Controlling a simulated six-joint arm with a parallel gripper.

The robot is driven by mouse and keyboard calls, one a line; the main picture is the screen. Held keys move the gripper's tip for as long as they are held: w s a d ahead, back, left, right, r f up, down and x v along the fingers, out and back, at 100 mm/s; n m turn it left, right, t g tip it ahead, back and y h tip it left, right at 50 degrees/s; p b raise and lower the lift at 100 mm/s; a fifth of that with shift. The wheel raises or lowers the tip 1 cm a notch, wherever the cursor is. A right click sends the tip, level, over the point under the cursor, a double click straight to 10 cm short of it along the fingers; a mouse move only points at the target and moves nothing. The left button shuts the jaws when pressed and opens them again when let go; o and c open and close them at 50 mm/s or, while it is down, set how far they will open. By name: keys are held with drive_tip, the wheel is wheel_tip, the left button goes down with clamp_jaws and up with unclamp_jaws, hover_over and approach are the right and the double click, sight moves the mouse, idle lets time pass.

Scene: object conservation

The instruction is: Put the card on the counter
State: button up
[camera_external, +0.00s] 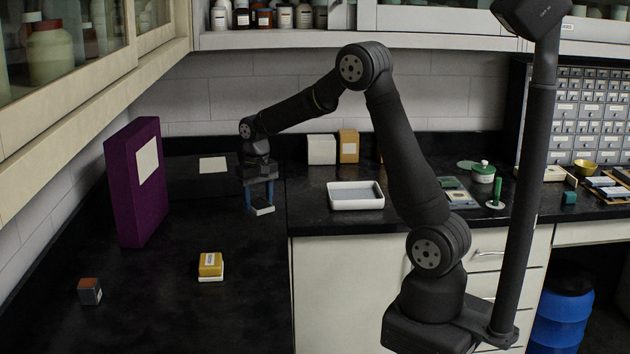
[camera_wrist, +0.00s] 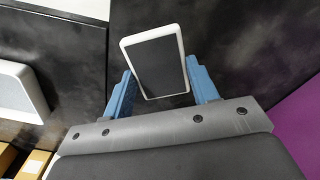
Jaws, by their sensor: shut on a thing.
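My gripper (camera_external: 260,198) is shut on a small flat white-rimmed piece with a dark face, the card (camera_external: 263,210), low over the left part of the black counter (camera_external: 210,325). In the wrist view the card (camera_wrist: 157,62) sits tilted between the two blue fingers (camera_wrist: 161,88), its far end reaching past them. I cannot tell whether its lower side touches the counter.
A tall purple box (camera_external: 128,195) stands at the left. A yellow-topped block (camera_external: 210,266) and a small grey-and-orange cube (camera_external: 89,291) lie at the front. A white tray (camera_external: 355,205) is to the right. The counter between them is clear.

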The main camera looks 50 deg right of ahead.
drive_tip(key=s+a+r+n, duration=0.2)
drive_tip(key=s+a+n, duration=0.4)
drive_tip(key=s+a, duration=0.5)
drive_tip(key=s+a+r+n, duration=0.3)
drive_tip(key=s+a+n, duration=0.3)
drive_tip(key=s+a, duration=0.6)
drive_tip(key=shift+s+a+n, duration=0.25)
drive_tip(key=shift+a+n, duration=0.05)
drive_tip(key=shift+a, duration=0.65)
hover_over(228, 323)
wheel_tip(228, 323, down, 7)
drive_tip(key=shift+w+d+r, duration=0.1)
drive_tip(key=shift+d, duration=0.05)
drive_tip(key=shift+f, duration=1.85)
drive_tip(key=shift+f, duration=0.1)
